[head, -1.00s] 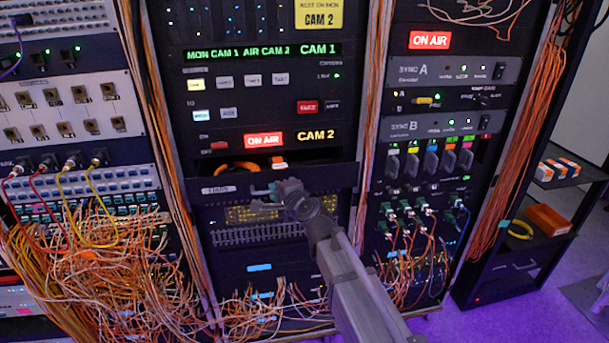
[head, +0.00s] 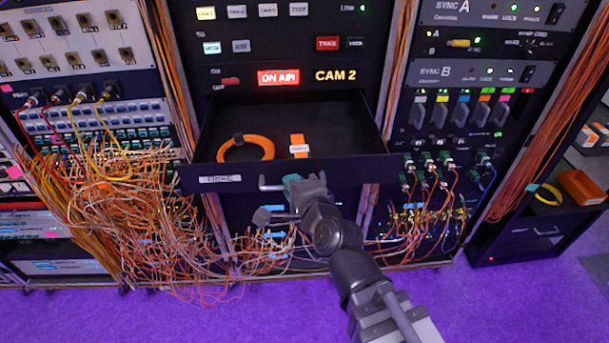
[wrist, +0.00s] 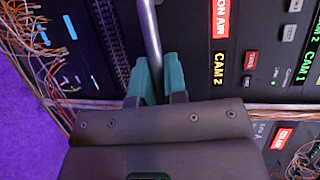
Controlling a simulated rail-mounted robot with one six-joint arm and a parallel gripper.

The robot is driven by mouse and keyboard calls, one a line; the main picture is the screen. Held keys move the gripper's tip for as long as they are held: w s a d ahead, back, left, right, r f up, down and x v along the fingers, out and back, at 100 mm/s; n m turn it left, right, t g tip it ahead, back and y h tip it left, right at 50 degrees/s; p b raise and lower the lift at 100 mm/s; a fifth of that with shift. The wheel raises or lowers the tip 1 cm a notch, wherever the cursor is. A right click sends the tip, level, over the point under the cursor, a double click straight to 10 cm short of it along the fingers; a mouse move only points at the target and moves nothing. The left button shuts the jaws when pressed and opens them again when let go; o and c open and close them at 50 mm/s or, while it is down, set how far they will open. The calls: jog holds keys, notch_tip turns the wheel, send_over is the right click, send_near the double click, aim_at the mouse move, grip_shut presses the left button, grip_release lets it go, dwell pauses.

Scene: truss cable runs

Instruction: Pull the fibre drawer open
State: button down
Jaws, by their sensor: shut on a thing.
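The fibre drawer (head: 352,173) stands well out from the middle rack in the head view, its black inside visible. An orange cable coil (head: 240,153) and an orange piece with a white label (head: 299,145) lie in it. A metal bar handle (head: 264,184) is on its front, right of a white label. My gripper (head: 296,183) is at the handle. In the wrist view, my gripper's teal fingers (wrist: 159,82) are shut on the handle bar (wrist: 149,32), which runs between them. The handle's far end is hidden by my gripper in the head view.
Loose orange and white cables (head: 130,210) hang in a tangle at the left, close to the drawer's left end. Plugged cables (head: 430,175) hang from the right rack near its right end. The purple floor (head: 230,318) in front is clear.

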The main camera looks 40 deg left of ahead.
dwell(0.3)
jog(key=c, duration=1.2)
grip_release()
